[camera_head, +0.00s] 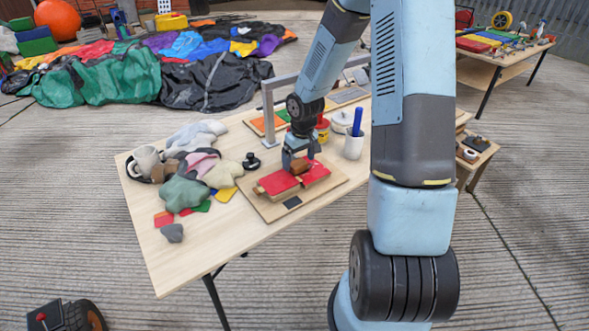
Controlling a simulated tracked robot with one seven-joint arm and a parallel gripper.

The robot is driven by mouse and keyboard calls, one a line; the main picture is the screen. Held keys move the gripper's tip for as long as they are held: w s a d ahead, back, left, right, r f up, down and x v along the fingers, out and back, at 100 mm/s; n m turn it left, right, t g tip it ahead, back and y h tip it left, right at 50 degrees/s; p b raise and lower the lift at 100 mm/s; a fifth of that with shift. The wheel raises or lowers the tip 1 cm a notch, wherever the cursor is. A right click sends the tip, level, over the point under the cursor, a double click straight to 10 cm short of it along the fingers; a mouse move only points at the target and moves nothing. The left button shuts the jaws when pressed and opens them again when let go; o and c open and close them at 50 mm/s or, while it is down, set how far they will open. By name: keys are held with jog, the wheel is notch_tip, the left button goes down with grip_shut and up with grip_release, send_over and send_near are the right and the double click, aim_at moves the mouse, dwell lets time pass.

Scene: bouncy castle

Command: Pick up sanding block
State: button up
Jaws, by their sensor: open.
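My gripper (299,166) points down over a wooden board (270,212) on the work table. Its jaws are open and close above a small brown block (301,167), which looks like the sanding block. The block sits on or between red pieces (278,183) lying on the board. The fingers partly hide the block, and I cannot tell whether they touch it. A small dark flat piece (292,202) lies near the board's front edge.
A heap of cloths (185,191) and coloured patches covers the table's left. A black knob-like tool (251,161) is left of the gripper. A white cup with a blue marker (354,145) and a metal frame (267,116) stand behind. The table's front is mostly clear.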

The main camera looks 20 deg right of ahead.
jog(key=shift+w+a+f, duration=0.1)
jog(key=shift+f, duration=0.9)
jog(key=shift+c, duration=0.2)
jog(key=c, duration=1.2)
jog(key=shift+c, duration=0.2)
jog(key=shift+r, duration=0.1)
